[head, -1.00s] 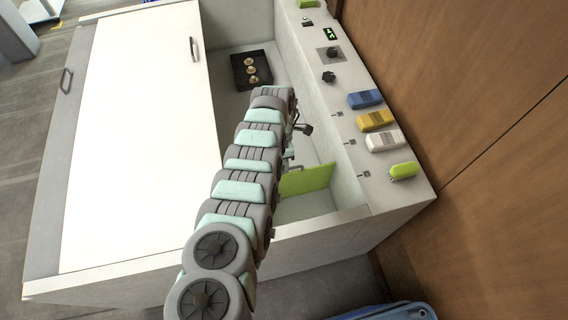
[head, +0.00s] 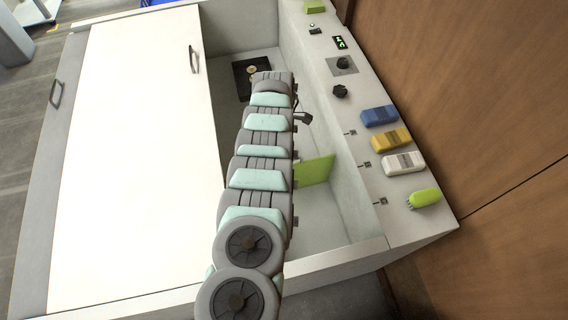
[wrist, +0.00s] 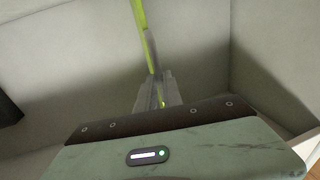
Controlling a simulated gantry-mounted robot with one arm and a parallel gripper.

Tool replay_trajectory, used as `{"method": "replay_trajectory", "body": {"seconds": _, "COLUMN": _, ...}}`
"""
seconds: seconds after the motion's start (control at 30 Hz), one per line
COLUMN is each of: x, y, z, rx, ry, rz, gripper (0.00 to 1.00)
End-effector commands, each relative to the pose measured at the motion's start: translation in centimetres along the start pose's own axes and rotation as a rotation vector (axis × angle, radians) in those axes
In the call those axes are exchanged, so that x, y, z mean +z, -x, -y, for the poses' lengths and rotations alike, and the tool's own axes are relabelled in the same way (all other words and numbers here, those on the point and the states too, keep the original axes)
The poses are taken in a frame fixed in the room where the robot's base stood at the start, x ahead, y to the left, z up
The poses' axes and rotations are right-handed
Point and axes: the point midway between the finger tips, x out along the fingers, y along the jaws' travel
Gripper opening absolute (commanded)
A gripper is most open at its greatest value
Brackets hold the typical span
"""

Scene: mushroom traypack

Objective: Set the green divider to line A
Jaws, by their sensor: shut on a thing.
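The green divider (head: 316,170) stands upright across the sunken white bin (head: 325,215), one end close to the bin's right wall. In the wrist view it shows as a thin green edge (wrist: 140,18) running down to my gripper (wrist: 155,92), which is shut on it. In the head view my arm hides the gripper and the divider's left part. Small line markers sit along the right ledge, one far (head: 350,133), one middle (head: 366,164) and one near (head: 381,201). Their letters are too small to read. The divider appears roughly level with the middle marker.
A black tray (head: 240,87) with mushrooms lies farther back in the bin, partly behind my arm. The ledge carries knobs (head: 341,91), blue (head: 379,116), yellow (head: 390,139) and white (head: 403,162) blocks, and a green brush-like item (head: 424,198). A white panel (head: 135,150) covers the left.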

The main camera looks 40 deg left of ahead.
Motion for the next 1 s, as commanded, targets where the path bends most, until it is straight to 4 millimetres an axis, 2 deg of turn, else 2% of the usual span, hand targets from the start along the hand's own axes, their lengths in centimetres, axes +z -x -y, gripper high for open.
{"method": "replay_trajectory", "body": {"seconds": 0.03, "x": 0.05, "y": -0.42, "z": -0.29, "rx": 0.004, "ry": 0.000, "rz": 0.002, "gripper": 0.00}}
{"method": "replay_trajectory", "body": {"seconds": 0.4, "x": 0.07, "y": -0.09, "z": -0.40, "rx": 0.007, "ry": 0.001, "rz": 0.004, "gripper": 0.00}}
{"method": "replay_trajectory", "body": {"seconds": 0.43, "x": 0.07, "y": -0.11, "z": -0.39, "rx": 0.007, "ry": 0.001, "rz": 0.004, "gripper": 0.13}}
{"method": "replay_trajectory", "body": {"seconds": 0.67, "x": 0.07, "y": -0.04, "z": -0.32, "rx": 0.005, "ry": 0.000, "rz": 0.004, "gripper": 0.32}}
{"method": "replay_trajectory", "body": {"seconds": 1.0, "x": 0.10, "y": 0.31, "z": -0.29, "rx": 0.004, "ry": 0.000, "rz": 0.004, "gripper": 0.33}}
